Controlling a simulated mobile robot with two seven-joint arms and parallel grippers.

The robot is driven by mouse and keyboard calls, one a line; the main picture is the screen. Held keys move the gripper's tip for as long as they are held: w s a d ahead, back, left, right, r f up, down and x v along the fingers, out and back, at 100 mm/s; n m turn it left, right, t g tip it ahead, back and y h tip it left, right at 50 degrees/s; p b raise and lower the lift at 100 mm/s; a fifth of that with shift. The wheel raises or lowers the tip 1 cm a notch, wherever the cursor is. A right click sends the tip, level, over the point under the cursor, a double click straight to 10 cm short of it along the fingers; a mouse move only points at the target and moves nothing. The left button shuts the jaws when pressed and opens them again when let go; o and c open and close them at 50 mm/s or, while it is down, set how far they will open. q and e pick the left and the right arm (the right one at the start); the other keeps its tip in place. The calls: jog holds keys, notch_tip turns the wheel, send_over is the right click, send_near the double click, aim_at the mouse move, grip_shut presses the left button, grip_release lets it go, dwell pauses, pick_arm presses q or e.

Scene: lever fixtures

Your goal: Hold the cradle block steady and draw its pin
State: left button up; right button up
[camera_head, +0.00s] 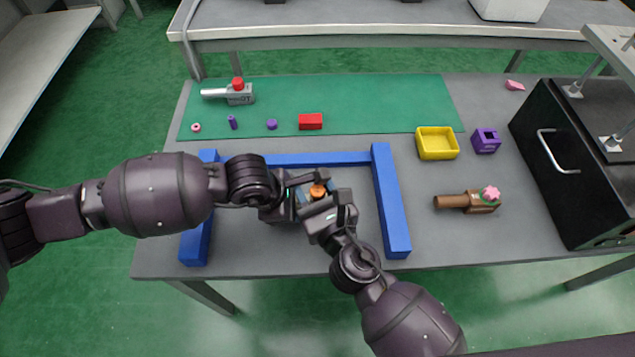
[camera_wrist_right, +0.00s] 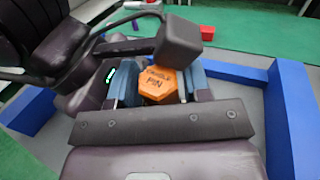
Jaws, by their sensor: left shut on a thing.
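The orange cradle pin (camera_head: 317,191) shows its hexagonal, lettered head, which also fills the middle of the right wrist view (camera_wrist_right: 158,84). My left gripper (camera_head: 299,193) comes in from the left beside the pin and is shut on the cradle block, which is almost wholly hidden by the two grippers. My right gripper (camera_head: 319,198) reaches in from below, with its blue-grey fingers on either side of the pin's head. Whether these fingers press on the head or stand slightly apart from it, I cannot tell.
A blue frame (camera_head: 393,200) surrounds the grippers on three sides, open toward the front. A green mat (camera_head: 370,100) behind holds a red block (camera_head: 310,121) and small parts. A yellow tray (camera_head: 437,155), purple block (camera_head: 486,140), brown-handled fixture (camera_head: 465,202) and black cabinet (camera_head: 575,165) stand right.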

pick_arm(q)
jog(key=shift+w+r, duration=0.1)
jog(key=shift+w, duration=0.05)
pick_arm(e)
jog(key=shift+o, duration=0.8)
jog(key=shift+f, duration=0.1)
pick_arm(q)
jog(key=shift+w+r, duration=0.1)
pick_arm(e)
jog(key=shift+s+f, duration=0.1)
pick_arm(q)
jog(key=shift+w+r, duration=0.1)
pick_arm(e)
jog(key=shift+s+f, duration=0.1)
jog(key=shift+s, duration=0.05)
jog(key=shift+s+d, duration=0.15)
jog(key=shift+s, duration=0.1)
jog(key=v, duration=1.1)
jog(key=shift+r, duration=0.25)
jog(key=shift+d, duration=0.15)
pick_arm(q)
jog(key=o, duration=1.1)
